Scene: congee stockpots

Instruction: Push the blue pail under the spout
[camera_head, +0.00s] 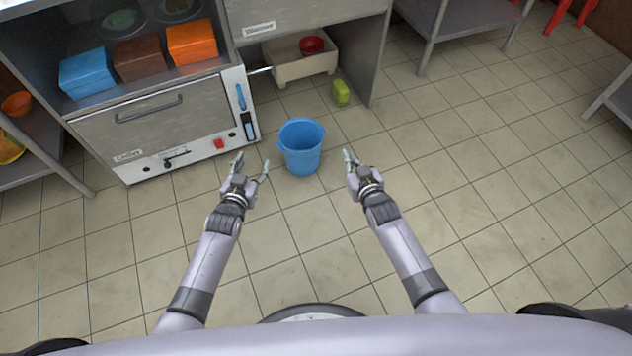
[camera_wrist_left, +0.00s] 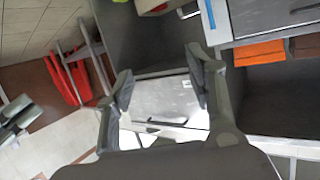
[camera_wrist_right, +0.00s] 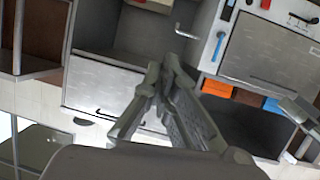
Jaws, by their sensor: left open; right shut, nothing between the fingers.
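The blue pail (camera_head: 301,152) stands upright on the tiled floor, open at the top, in front of the counters. A short metal pipe, apparently the spout (camera_head: 261,71), sticks out from the oven counter's side, behind and left of the pail in the head view. A bent metal pipe also shows in the right wrist view (camera_wrist_right: 187,32). My left gripper (camera_head: 253,164) is open, left of the pail and apart from it. My right gripper (camera_head: 350,158) is shut and empty, right of the pail and apart from it. The pail is not visible in either wrist view.
A cream basin (camera_head: 289,70) with a red bowl (camera_head: 311,45) sits in the counter's open bay. A yellow-green block (camera_head: 340,92) lies on the floor behind the pail. The oven front (camera_head: 160,125) stands at left. Open floor lies to the right.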

